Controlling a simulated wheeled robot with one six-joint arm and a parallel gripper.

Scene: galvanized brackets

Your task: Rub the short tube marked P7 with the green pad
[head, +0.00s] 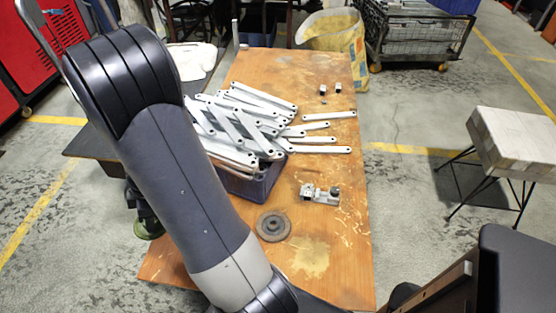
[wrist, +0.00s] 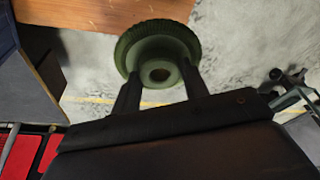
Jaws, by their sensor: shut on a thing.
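The green pad (wrist: 158,45) is round with a central hole. My gripper (wrist: 158,82) is shut on it, a finger on each side. In the head view the green pad (head: 148,230) hangs low at the table's left edge, beyond my arm, which partly hides my gripper (head: 143,212). It appears to be off the tabletop, over the floor. Two small light pieces with dark ends, possibly short tubes, stand at the table's far right: a left piece (head: 323,90) and a right piece (head: 338,87). No P7 mark is readable on either.
A dark blue crate (head: 252,188) heaped with galvanized bars sits mid-table (head: 315,262), with several bars lying to its right. A metal clamp (head: 320,194) and a dark disc (head: 273,226) lie nearer. A yellow bag (head: 338,38) stands behind. The table's right strip is mostly clear.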

